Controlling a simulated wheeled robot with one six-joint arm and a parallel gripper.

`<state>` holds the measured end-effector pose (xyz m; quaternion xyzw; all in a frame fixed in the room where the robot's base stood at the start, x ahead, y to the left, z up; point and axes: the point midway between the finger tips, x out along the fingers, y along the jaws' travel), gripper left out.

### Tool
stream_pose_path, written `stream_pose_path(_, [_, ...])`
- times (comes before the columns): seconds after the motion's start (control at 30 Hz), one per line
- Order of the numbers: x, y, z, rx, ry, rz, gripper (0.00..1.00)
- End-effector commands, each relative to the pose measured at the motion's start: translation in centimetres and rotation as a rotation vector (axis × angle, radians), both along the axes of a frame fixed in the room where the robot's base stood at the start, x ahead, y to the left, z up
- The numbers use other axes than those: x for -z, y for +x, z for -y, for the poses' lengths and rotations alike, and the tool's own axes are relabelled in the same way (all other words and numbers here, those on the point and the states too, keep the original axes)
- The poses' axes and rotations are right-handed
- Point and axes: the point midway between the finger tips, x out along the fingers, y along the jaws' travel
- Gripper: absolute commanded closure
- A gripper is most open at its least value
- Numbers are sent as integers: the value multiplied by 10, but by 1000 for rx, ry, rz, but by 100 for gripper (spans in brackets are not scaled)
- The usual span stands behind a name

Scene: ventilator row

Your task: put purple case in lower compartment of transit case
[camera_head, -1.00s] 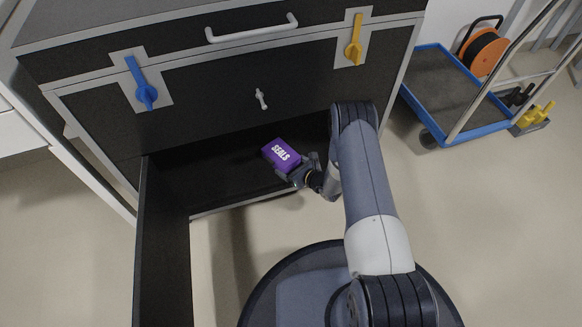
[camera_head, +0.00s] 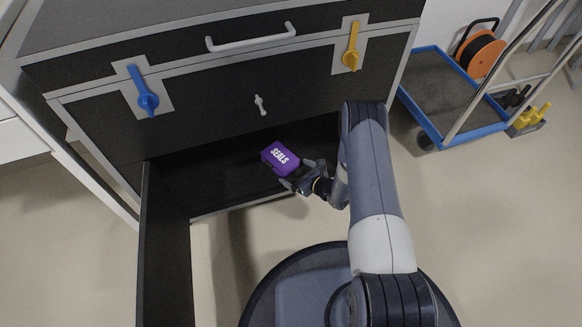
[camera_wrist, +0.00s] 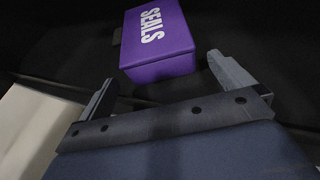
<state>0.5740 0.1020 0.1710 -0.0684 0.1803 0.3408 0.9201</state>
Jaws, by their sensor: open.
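The purple case (camera_head: 280,158), marked SEALS in white, sits inside the open lower compartment (camera_head: 215,182) of the black transit case (camera_head: 200,120). My gripper (camera_head: 298,181) is at the compartment's front edge, just to the right and in front of the purple case. In the wrist view the purple case (camera_wrist: 158,42) lies beyond the fingertips of my gripper (camera_wrist: 170,75). The two fingers are spread wide with nothing between them. The case seems to rest on the compartment floor, apart from the fingers.
The compartment's open door (camera_head: 165,245) stands out toward the front at the left. A blue cart (camera_head: 440,95) with an orange reel (camera_head: 487,55) stands at the right. Blue (camera_head: 145,95) and yellow (camera_head: 351,50) latches sit on the transit case front. Floor between door and base is clear.

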Motion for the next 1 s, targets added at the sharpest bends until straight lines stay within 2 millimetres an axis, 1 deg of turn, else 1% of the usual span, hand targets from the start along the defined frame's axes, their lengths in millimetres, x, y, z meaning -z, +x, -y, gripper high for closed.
stream_pose_path(0.03, [-9,-9,9,6,1,-4,0])
stream_pose_path(0.2, [-22,-34,30,4,1,-2,0])
stream_pose_path(0.33, [-27,-47,41,3,1,-2,0])
stream_pose_path(0.5, [-30,-55,47,0,1,0,0])
stream_pose_path(0.77, [-30,-55,47,0,1,1,0])
stream_pose_path(0.87, [-31,-56,44,-13,2,2,0])
stream_pose_path(0.97, [-37,-63,29,-84,7,11,0])
stream_pose_path(1.0, [-42,-68,18,-138,10,17,0])
